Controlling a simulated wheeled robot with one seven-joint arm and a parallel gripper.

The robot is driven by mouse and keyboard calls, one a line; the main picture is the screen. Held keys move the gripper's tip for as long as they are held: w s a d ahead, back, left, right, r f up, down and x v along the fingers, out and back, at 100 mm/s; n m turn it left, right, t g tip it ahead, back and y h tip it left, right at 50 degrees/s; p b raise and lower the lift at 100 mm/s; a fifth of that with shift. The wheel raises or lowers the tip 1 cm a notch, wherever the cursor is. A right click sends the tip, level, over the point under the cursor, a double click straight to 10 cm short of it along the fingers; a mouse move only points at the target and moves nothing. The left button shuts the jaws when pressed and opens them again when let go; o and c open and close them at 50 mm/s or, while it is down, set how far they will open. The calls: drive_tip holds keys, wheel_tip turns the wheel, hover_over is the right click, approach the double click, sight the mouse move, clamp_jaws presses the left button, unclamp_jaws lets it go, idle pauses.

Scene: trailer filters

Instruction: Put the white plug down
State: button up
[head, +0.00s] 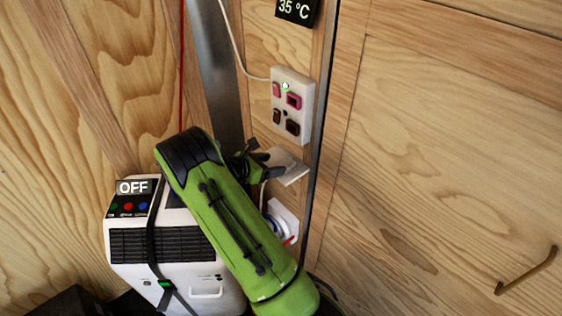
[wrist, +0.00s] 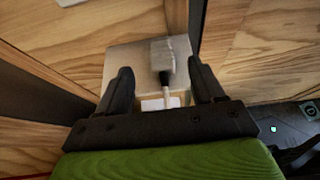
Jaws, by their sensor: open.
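The white plug (wrist: 163,56) lies on a small pale shelf (wrist: 122,68) against the wooden wall, with its cable (wrist: 168,96) running back toward my gripper in the wrist view. My gripper (wrist: 160,76) is open, with one finger on each side of the plug's cable end and a visible gap to both. The plug's head sits just beyond the fingertips. In the head view my gripper (head: 264,163) is at the left edge of the shelf (head: 296,174). The plug is hard to separate from the shelf there, partly hidden by my gripper.
A white socket panel (head: 292,105) with a green light and red and brown parts is above the shelf. A white round-socket unit (head: 284,222) is below it. A white machine (head: 165,250) reading OFF stands left of my arm. A handle (head: 526,271) is on the right wall.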

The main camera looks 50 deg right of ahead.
drive_tip(key=s+a+r+m+t+y, duration=0.1)
drive_tip(key=s+a+r+m+y, duration=0.15)
drive_tip(key=a+r, duration=0.25)
drive_tip(key=s+a+r+m+t+y+p, duration=0.1)
drive_tip(key=a+r+m+y, duration=0.1)
drive_tip(key=a+r+m, duration=0.3)
drive_tip(key=s+a+r+m+t+y, duration=0.2)
drive_tip(key=a+r+m, duration=0.1)
drive_tip(key=a+r, duration=0.25)
drive_tip(key=s+a+r+m+t+y, duration=0.2)
drive_tip(key=s+a+r+m+y, duration=0.2)
drive_tip(key=s+a, duration=0.9)
drive_tip(key=s+m+y, duration=0.2)
drive_tip(key=shift+s+a+r+t, duration=0.15)
drive_tip(key=shift+s+a+t, duration=0.25)
wheel_tip(320, 180, up, 7)
drive_tip(key=p, duration=0.6)
drive_tip(key=shift+p, duration=0.4)
